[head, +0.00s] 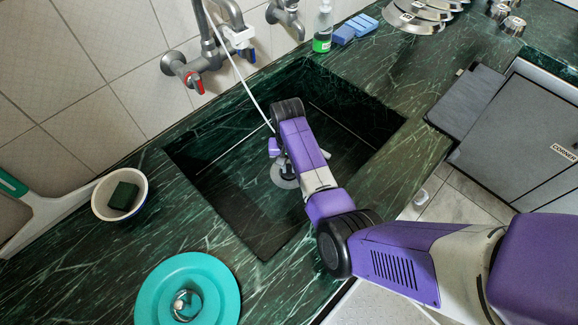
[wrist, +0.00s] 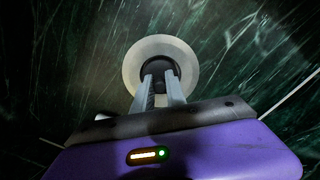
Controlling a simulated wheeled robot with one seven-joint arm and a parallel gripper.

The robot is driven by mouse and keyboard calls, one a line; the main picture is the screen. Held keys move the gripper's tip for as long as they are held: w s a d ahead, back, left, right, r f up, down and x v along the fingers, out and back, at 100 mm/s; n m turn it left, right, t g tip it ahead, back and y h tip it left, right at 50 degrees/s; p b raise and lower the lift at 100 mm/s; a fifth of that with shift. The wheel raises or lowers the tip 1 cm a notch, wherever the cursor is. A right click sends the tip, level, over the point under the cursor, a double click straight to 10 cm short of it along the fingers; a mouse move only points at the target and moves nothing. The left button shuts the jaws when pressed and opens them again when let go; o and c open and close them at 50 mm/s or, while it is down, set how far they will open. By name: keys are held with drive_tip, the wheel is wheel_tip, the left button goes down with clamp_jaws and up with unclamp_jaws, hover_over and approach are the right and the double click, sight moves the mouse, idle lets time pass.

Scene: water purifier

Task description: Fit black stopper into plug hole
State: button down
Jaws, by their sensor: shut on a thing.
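My gripper (wrist: 160,84) reaches down into the dark green marble sink (head: 235,210), its two grey fingers shut on the black stopper (wrist: 158,60). In the wrist view the stopper lies inside the outline of the pale round metal rim of the plug hole (wrist: 135,65). I cannot tell whether it is seated in the hole or held just above it. In the head view the plug hole's rim (head: 279,180) shows partly below my gripper (head: 284,165). My arm hides most of the stopper there.
A tap with red handle (head: 195,82) and a thin white hose (head: 240,75) stand behind the sink. A teal lid (head: 225,290) and a white bowl with a dark sponge (head: 125,195) are at left. Metal lids (head: 415,18), a green bottle (head: 322,30) and blue sponges (head: 355,28) are at the back.

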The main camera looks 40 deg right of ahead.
sight(288, 166)
drive_tip(key=shift+f, duration=0.15)
drive_tip(key=c, duration=1.4)
unclamp_jaws()
drive_tip(key=shift+o, duration=0.2)
wheel_tip(288, 166, up, 12)
drive_tip(key=p, duration=0.1)
drive_tip(key=shift+r, duration=0.2)
drive_tip(key=shift+w, duration=0.1)
